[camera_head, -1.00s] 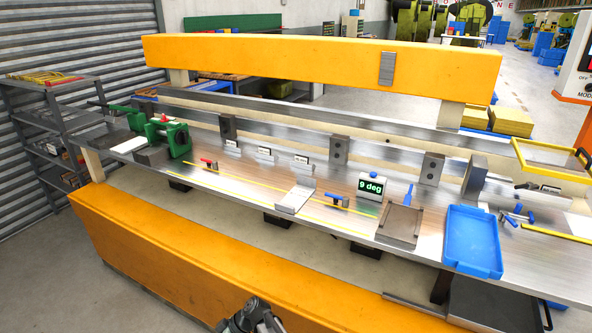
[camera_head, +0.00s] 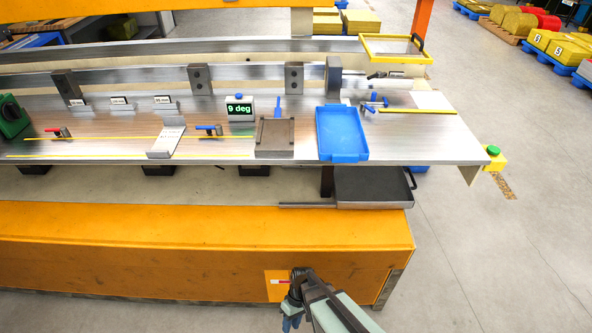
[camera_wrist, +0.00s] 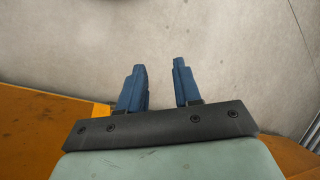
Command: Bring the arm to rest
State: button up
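My arm (camera_head: 330,305) hangs at the bottom of the head view, in front of the yellow front beam of the bench. Only grey floor and part of a yellow beam show beyond the fingers.
The yellow front beam (camera_head: 180,235) stands close to my arm. A dark tray (camera_head: 372,186) sits below. Floor at right is open.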

jog(key=s+d+m+h, duration=0.1)
jog(key=s+d+m, duration=0.2)
jog(key=s+d, duration=0.3)
jog(key=s+d+m+g+h, duration=0.1)
jog(key=s+d+m, duration=0.3)
jog(key=s+d, duration=0.3)
jog(key=d, duration=0.5)
jog(key=shift+s+d+g, duration=0.15)
jog(key=shift+g, duration=0.15)
